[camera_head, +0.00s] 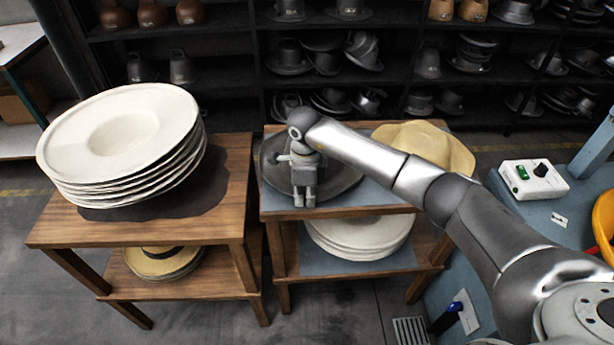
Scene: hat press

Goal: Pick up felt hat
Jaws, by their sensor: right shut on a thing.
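A dark grey felt hat (343,181) with a wide round brim lies on the middle wooden table. My right arm reaches across it from the right and hides much of its far side and crown. My right gripper (304,198) points down at the near left part of the brim. Its fingers are close together, shut on the hat's brim. I cannot tell whether the hat is lifted off the table. My left gripper is not in view.
A tan hat (425,145) sits at the right of the middle table (390,207). A tall stack of cream hats (160,120) stands on the left table (60,232). White hats (360,238) and a straw hat (160,262) fill lower shelves. A control box (534,179) stands at right.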

